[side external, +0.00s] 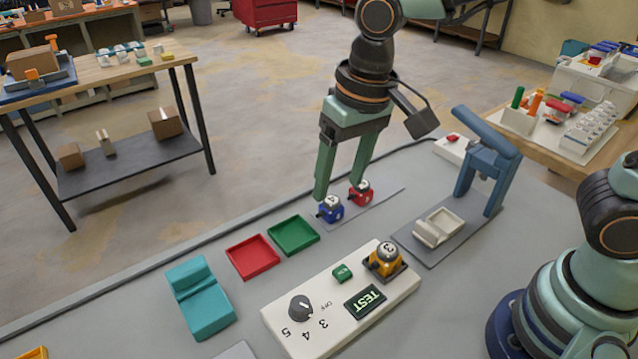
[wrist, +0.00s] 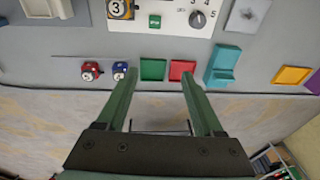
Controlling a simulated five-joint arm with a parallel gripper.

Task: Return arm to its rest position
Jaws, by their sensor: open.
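My gripper (side external: 339,191) is open and empty, with its fingers pointing down near the back edge of the table. A yellow box (side external: 385,260) marked 3 sits on the white test panel (side external: 290,325), which has a dial (side external: 300,307), a green button (side external: 342,273) and a TEST display (side external: 366,301).
An empty red tray (side external: 253,257) and green tray (side external: 293,236) lie left of the boxes. A teal holder (side external: 199,300) stands at front left. A blue press-like stand (side external: 486,165) rises behind a white cradle (side external: 437,227). The back table edge is close to the boxes.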

